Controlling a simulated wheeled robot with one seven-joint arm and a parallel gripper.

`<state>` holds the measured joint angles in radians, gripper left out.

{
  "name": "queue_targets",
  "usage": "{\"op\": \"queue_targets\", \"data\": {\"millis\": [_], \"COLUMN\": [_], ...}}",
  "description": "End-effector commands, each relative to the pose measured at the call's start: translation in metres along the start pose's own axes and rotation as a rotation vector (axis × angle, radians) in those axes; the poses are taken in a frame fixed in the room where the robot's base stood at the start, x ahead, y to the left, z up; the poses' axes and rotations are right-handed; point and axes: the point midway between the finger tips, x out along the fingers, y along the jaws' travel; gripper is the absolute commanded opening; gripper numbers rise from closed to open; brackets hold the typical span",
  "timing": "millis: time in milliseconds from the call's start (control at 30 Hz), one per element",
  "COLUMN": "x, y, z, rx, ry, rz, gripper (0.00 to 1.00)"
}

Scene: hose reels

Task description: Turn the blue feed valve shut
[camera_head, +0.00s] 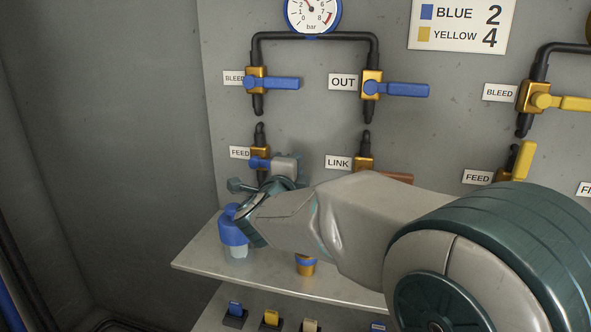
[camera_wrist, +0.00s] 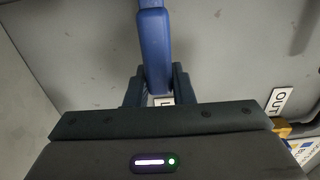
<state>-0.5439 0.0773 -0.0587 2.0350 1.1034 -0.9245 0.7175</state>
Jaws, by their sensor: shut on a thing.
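The blue feed valve (camera_head: 260,162) is at the lower left of the panel, right of a FEED label (camera_head: 240,153). Its brass body is partly hidden behind my gripper (camera_head: 277,173). In the wrist view, the blue handle (camera_wrist: 154,50) comes down from the top edge to between the two dark fingers of my gripper (camera_wrist: 158,85). The fingers are shut on the handle, one on each side. In the head view only a short blue part of the handle shows, and the rest is covered by the gripper.
Above are the blue BLEED valve (camera_head: 272,83) and blue OUT valve (camera_head: 397,89). The LINK valve (camera_head: 364,163) is just right of my gripper. A shelf (camera_head: 205,259) below holds a blue-capped bottle (camera_head: 233,233) close under my wrist. Yellow-handled valves (camera_head: 522,160) are at right.

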Motion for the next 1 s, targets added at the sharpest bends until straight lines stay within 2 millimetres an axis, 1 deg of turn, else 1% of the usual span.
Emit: {"op": "queue_targets", "data": {"millis": [167, 200, 233, 267, 533, 667, 767, 1000], "x": [-0.001, -0.001, -0.001, 0.0, -0.001, -0.009, -0.025, -0.08], "y": [0.003, 0.003, 0.002, 0.002, 0.001, 0.0, -0.001, -0.001], "z": [0.001, 0.001, 0.0, 0.0, 0.0, 0.001, 0.001, 0.001], "rx": [0.001, 0.002, 0.002, 0.001, 0.001, 0.001, 0.001, 0.0], "ry": [-0.001, -0.001, -0.001, -0.001, 0.0, -0.001, -0.003, -0.004], "rz": [0.005, 0.005, 0.005, 0.005, 0.002, 0.003, 0.002, 0.002], "gripper": [0.0, 0.3, 0.38, 0.44, 0.44, 0.44, 0.44, 0.44]}}
